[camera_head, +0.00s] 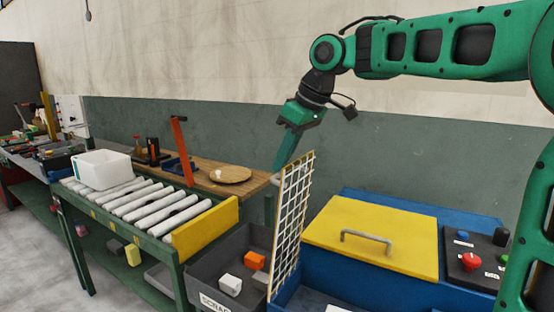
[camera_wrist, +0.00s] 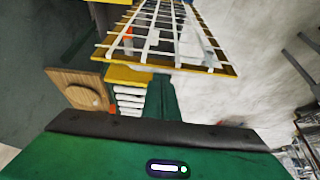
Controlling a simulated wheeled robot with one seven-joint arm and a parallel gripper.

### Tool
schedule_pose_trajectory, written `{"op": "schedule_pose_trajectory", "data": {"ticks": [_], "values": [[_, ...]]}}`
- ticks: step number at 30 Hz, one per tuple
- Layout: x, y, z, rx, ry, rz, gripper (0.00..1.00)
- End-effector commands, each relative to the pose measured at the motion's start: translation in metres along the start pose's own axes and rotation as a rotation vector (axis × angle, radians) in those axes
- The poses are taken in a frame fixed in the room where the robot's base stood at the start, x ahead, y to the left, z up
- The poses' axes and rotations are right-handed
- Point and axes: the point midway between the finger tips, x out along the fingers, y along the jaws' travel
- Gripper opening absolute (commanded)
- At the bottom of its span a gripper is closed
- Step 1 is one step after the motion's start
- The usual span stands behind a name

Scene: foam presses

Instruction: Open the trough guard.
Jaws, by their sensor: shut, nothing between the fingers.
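The trough guard (camera_head: 292,215) is a white wire mesh in a yellow frame. It stands raised, nearly upright, at the left side of the blue press, above the blue trough (camera_head: 310,300). In the wrist view the guard (camera_wrist: 165,48) fills the upper middle, beyond the fingers. My gripper (camera_head: 280,166) is green, shut and empty, pointing down beside the guard's upper left edge. It also shows in the wrist view (camera_wrist: 161,88). I cannot tell whether the fingers touch the frame.
A yellow lid (camera_head: 371,232) with a grey handle covers the press; a control box (camera_head: 475,262) with a red button is right of it. A grey scrap bin (camera_head: 215,262) holds white and orange blocks. A roller conveyor (camera_head: 150,207) and wooden bench (camera_head: 245,187) lie left.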

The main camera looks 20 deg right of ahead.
Motion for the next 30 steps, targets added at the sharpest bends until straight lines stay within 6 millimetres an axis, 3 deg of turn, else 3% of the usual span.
{"op": "schedule_pose_trajectory", "data": {"ticks": [14,30], "values": [[-0.001,-0.005,-0.002,-0.010,0.001,-0.004,0.00],[-0.067,-0.004,-0.003,-0.009,0.003,-0.004,0.00]]}}
